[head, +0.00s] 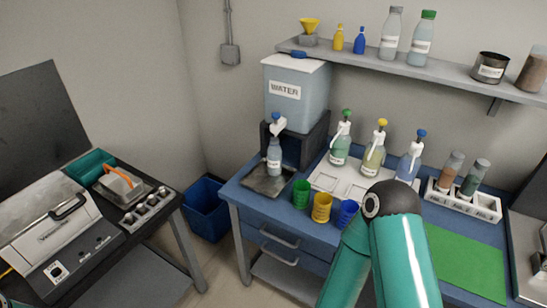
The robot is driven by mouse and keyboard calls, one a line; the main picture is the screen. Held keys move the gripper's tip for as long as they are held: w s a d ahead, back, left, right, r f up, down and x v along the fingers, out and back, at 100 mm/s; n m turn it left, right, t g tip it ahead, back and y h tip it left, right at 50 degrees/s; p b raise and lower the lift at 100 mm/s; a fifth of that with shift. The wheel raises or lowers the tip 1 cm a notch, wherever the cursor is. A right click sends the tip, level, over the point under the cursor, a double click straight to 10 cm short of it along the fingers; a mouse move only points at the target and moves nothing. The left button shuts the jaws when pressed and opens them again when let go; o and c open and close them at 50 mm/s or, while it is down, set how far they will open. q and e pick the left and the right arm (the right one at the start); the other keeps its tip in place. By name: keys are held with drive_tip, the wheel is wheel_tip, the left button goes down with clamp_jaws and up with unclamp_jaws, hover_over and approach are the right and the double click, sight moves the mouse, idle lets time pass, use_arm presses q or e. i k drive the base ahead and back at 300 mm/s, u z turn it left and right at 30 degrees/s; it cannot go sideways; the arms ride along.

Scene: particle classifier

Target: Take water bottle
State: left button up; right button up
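A pale blue-grey bottle (274,160) with a white label and a white and blue top stands upright on a dark tray (264,183), in front of the tank marked WATER (296,95). Three labelled spray bottles stand to its right, with a green top (340,150), a yellow top (374,159) and a blue top (408,166). The labels are too small to read, so I cannot tell which is named water bottle. My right arm rises at the lower middle, but its gripper does not show. My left gripper is not in view.
Green (301,193), yellow (321,208) and blue (348,213) cups stand along the front edge of the blue bench. A white rack (463,204) holds two jars at right. A shelf (430,71) with bottles overhangs the bench. A green mat (466,264) is clear.

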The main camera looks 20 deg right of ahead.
sight(275, 152)
drive_tip(key=i, duration=0.9)
